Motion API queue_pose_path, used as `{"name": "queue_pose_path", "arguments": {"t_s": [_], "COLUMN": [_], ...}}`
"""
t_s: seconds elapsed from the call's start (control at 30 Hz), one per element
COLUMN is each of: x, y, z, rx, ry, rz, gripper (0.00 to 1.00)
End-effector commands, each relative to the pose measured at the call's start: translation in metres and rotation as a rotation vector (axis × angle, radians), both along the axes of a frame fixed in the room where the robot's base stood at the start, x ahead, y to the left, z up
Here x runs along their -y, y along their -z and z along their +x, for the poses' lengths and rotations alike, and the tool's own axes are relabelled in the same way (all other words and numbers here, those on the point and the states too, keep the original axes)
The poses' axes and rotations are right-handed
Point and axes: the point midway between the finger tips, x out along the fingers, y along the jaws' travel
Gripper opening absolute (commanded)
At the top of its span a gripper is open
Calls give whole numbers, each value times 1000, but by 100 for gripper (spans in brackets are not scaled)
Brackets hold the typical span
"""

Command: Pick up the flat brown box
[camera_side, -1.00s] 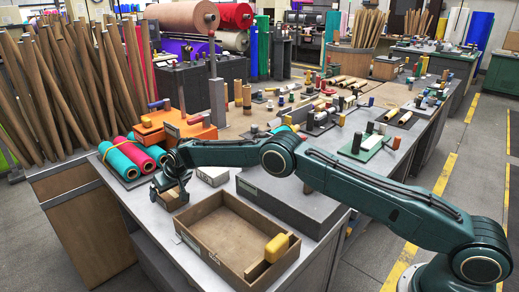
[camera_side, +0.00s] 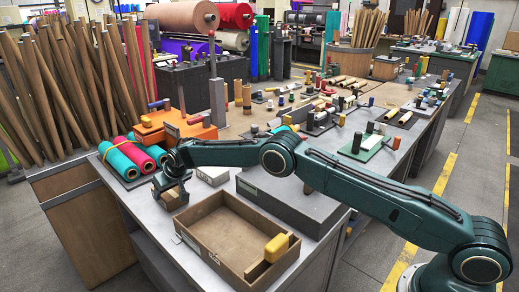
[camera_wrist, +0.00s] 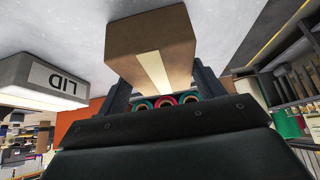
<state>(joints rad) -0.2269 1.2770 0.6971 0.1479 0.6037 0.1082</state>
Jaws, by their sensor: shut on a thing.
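The flat brown box (camera_wrist: 150,48) has a pale tape strip and sits between my gripper's fingers in the wrist view. In the side view the brown box (camera_side: 175,198) is small and partly hidden by the fingers. My gripper (camera_side: 171,187) is shut on it, at the left end of the grey table, behind the open brown tray. Whether the box touches the table is hard to tell.
An open brown tray (camera_side: 196,238) with a yellow block (camera_side: 277,247) stands in front. A white box marked LID (camera_wrist: 45,80) is beside the brown box. Felt rolls (camera_side: 122,161) lie behind to the left, and a dark grey slab (camera_side: 300,203) lies to the right.

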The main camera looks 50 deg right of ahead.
Motion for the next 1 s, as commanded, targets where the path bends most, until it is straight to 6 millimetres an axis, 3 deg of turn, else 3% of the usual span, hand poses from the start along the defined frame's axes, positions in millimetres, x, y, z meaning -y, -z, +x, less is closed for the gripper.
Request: {"name": "queue_pose_path", "arguments": {"t_s": [0.27,0.7,1.0], "x": [0,0,0], "y": [-20,-84,-100], "z": [1,1,1], "rx": [4,4,2], "ry": [-1,0,0], "rz": [1,0,0], "gripper": [31,31,31]}}
